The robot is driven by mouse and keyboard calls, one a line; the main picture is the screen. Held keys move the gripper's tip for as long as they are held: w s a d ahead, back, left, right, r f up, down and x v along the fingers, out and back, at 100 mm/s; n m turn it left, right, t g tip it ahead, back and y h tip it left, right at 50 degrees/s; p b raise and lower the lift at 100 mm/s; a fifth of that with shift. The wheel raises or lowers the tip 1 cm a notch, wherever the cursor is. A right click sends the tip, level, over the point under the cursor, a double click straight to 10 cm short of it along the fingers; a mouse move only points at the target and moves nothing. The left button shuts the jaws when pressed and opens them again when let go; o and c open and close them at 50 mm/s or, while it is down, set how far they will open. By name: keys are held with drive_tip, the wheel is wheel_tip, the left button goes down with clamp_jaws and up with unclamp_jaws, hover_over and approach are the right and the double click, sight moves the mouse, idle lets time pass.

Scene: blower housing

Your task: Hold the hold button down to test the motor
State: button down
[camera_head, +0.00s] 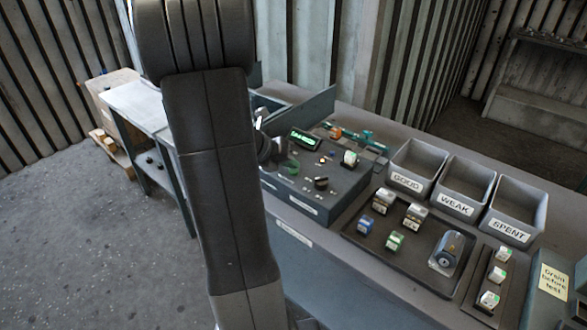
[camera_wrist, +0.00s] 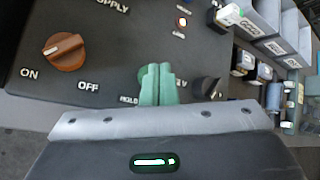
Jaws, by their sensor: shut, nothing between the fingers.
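The test panel (camera_head: 335,182) is a dark box on the bench with a lit green display (camera_head: 305,140). My gripper (camera_wrist: 158,78) has its green fingers closed together over the panel face, and they hold nothing. The fingertips are at a round green button (camera_wrist: 143,76), the hold button, whose edge shows beside them. In the head view, my arm hides much of the gripper.
An orange knob (camera_wrist: 64,51) sits left, between "ON" and "OFF" labels. A black knob (camera_wrist: 207,88) is close right of the fingers. Bins marked GOOD (camera_head: 417,168), WEAK (camera_head: 465,190) and SPENT (camera_head: 514,211) stand right, behind a tray (camera_head: 378,259) of small blocks.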

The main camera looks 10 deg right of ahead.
sight(290, 171)
drive_tip(key=shift+r+p, duration=0.45)
drive_tip(key=shift+r, duration=0.15)
drive_tip(key=shift+r, duration=0.1)
wheel_tip(290, 171, up, 5)
drive_tip(key=p, duration=0.5)
drive_tip(key=shift+f, duration=0.2)
wheel_tip(290, 171, down, 2)
drive_tip(key=shift+b, duration=1.15)
drive_tip(key=shift+f+b, duration=0.15)
drive_tip(key=shift+b, duration=0.75)
wheel_tip(290, 171, up, 6)
drive_tip(key=p, duration=0.6)
